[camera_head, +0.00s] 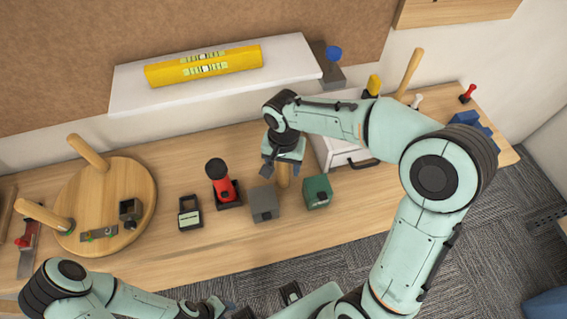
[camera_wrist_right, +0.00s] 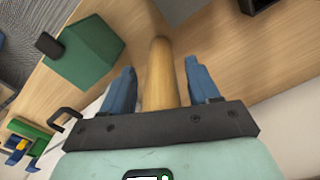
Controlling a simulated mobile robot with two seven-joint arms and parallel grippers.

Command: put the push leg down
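The push leg is a light wooden peg (camera_head: 283,174) below my right gripper (camera_head: 284,158). In the right wrist view the peg (camera_wrist_right: 160,78) lies between the two blue fingers (camera_wrist_right: 160,88), with a narrow gap visible on each side. The fingers look open around it. Its far end is over the tabletop; I cannot tell for certain whether it touches. The gripper hides its upper part in the head view. My left gripper (camera_head: 214,306) is low at the bottom edge, small and partly hidden, its opening unclear.
A grey block (camera_head: 264,204) and a green box (camera_head: 317,191) stand close to the peg. A red-and-black tool (camera_head: 222,187) is left of them. A round wooden board (camera_head: 140,178) with upright legs lies at left. A white drawer box (camera_head: 333,145) stands behind, right.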

